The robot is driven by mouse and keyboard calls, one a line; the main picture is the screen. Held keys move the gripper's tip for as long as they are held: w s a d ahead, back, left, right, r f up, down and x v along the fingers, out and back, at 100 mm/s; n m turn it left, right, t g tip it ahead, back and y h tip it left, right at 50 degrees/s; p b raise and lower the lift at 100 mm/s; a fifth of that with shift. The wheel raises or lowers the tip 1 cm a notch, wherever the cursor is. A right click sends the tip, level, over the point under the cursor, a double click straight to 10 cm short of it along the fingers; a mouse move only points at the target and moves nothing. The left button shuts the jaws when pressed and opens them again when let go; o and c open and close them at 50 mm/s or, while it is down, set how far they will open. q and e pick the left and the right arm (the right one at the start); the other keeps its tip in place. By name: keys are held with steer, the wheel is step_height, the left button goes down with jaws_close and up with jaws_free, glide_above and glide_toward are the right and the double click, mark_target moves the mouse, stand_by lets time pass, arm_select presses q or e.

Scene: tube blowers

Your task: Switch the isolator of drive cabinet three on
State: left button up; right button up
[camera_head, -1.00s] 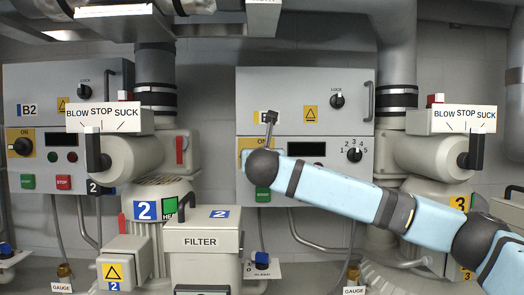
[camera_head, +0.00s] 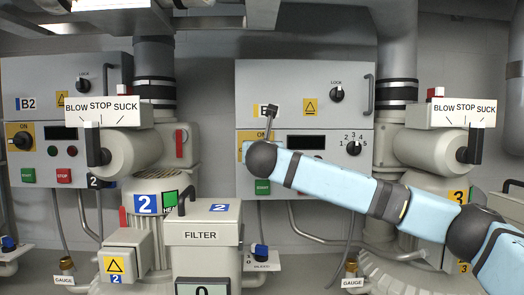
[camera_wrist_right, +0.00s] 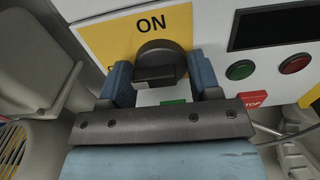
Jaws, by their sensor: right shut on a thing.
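The isolator is a round black rotary switch with a raised bar handle (camera_wrist_right: 155,75) on a yellow plate (camera_wrist_right: 105,38) marked ON, seen in the right wrist view. The handle lies about level in that view, and the plate's other lettering is mostly covered. My right gripper (camera_wrist_right: 163,84) has one blue finger on each side of the handle and is shut on it. In the head view my right arm reaches in from the right to the right-hand cabinet (camera_head: 290,85). My wrist hides the switch there and covers part of the cabinet's name label. My left gripper is not in view.
Near the switch are a dark display (camera_wrist_right: 272,25), a green button (camera_wrist_right: 240,70), a red button (camera_wrist_right: 293,64) and a red STOP key (camera_wrist_right: 251,99). A cabinet marked B2 (camera_head: 85,85) stands left. A FILTER box (camera_head: 202,255) stands front centre.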

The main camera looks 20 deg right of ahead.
steer(key=shift+d+f+m+b, duration=0.15)
steer(key=shift+m+b, duration=1.3)
steer(key=shift+m, duration=2.95)
steer(key=shift+d+f+m+b, duration=0.1)
steer(key=shift+m+b, duration=1.35)
steer(key=shift+m, duration=2.95)
steer(key=shift+r, duration=0.1)
steer(key=o, duration=0.9)
steer(key=shift+s, duration=0.1)
